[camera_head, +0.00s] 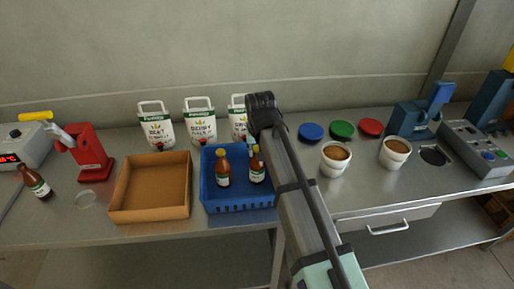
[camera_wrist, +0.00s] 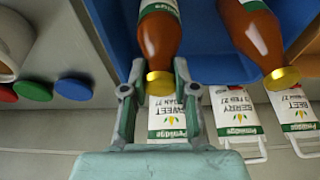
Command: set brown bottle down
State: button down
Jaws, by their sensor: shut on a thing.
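A brown bottle with a white label and gold cap (camera_head: 257,171) is upright in the right part of the blue crate (camera_head: 238,201). In the wrist view this bottle (camera_wrist: 160,35) has its neck and cap between the two fingers of my gripper (camera_wrist: 159,72), which is shut on it. I cannot tell whether its base touches the crate floor. A second brown bottle (camera_head: 222,170) stands in the crate just left of it and also shows in the wrist view (camera_wrist: 253,38). In the head view my arm hides the crate's right side and most of my gripper.
An empty orange-brown tray (camera_head: 150,212) lies left of the crate. White labelled bags (camera_head: 200,124) stand behind. White cups (camera_head: 334,160) and coloured lids (camera_head: 342,129) are on the right.

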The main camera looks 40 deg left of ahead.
jog(key=c, duration=0.9)
grip_release()
jog(key=b+v, duration=0.2)
jog(key=v, duration=1)
jog(key=shift+b, duration=0.4)
